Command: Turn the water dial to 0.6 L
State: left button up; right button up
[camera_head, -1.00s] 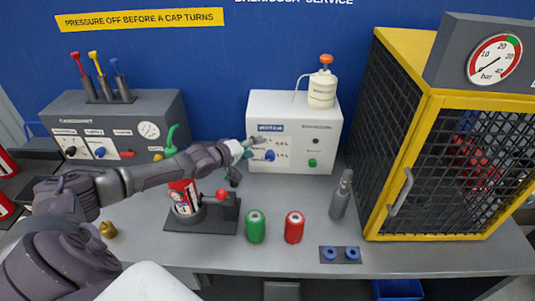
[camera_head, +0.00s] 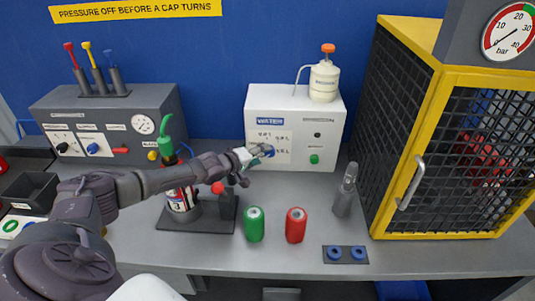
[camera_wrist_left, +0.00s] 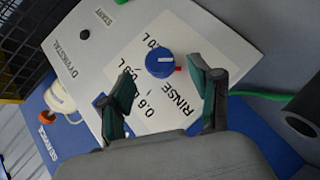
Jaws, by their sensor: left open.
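The water unit (camera_head: 310,105) is a white box on the bench, labelled WATER. Its blue dial (camera_head: 269,151) sits low on the front panel. My left gripper (camera_head: 257,158) is at the panel, just left of the dial. In the left wrist view the dial (camera_wrist_left: 160,62) lies between the two spread green-padded fingers of the gripper (camera_wrist_left: 161,72), with a gap on both sides. Panel marks include RINSE, 0.6 L and 0.9 L; another is partly hidden. A small red mark shows at the dial's edge. I cannot tell its setting. My right gripper is out of view.
A green knob (camera_head: 314,159) is right of the dial. Green (camera_head: 254,224) and red (camera_head: 296,225) canisters stand in front. A yellow-framed cage (camera_head: 440,140) is at right, a grey unit (camera_head: 110,120) at left.

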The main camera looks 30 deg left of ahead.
aim_at(267, 153)
pick_arm(q)
jog(key=shift+x, duration=2)
jog(key=c, duration=1.1)
